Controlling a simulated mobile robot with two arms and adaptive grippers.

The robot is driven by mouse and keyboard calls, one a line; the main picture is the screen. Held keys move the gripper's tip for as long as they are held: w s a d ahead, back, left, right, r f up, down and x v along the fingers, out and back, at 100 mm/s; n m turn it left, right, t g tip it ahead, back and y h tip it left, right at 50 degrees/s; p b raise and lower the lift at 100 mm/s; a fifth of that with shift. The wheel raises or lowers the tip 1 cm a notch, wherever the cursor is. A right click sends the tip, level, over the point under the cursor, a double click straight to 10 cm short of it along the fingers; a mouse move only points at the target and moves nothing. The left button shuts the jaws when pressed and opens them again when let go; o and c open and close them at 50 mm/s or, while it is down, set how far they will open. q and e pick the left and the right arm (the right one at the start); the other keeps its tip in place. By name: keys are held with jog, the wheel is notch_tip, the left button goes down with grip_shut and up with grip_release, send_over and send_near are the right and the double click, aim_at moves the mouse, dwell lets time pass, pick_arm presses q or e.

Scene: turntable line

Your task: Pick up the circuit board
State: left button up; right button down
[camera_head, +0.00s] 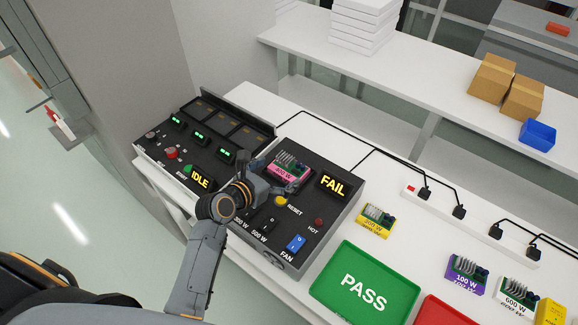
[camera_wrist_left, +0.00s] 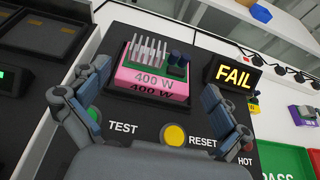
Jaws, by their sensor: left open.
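A circuit board on a pink base marked 400 W (camera_head: 290,171) sits on top of the black test unit (camera_head: 318,216), whose display reads FAIL. The board has silver fins and dark round parts. It also shows in the left wrist view (camera_wrist_left: 152,76). My left gripper (camera_head: 273,177) is open close in front of the board. In the left wrist view its fingers (camera_wrist_left: 155,88) are spread, one on each side of the pink base, with visible gaps. My right gripper is not in view.
A power unit reading IDLE (camera_head: 200,177) stands left of the tester. A green PASS tray (camera_head: 330,283) and a red tray (camera_head: 441,313) lie to the right. Other boards stand beyond, including a yellow one (camera_head: 375,222) and a purple one (camera_head: 466,274). Black cables run behind.

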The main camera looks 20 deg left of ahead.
aim_at(287, 167)
pick_arm(q)
jog(key=shift+w+d+f, duration=0.1)
jog(key=shift+w, duration=0.1)
jog(key=x, duration=0.4)
jog(key=shift+p, duration=0.3)
jog(key=shift+w+f, duration=0.3)
jog(key=shift+w, duration=0.1)
jog(key=shift+s, duration=0.1)
jog(key=shift+r, duration=0.1)
jog(key=c, duration=1.1)
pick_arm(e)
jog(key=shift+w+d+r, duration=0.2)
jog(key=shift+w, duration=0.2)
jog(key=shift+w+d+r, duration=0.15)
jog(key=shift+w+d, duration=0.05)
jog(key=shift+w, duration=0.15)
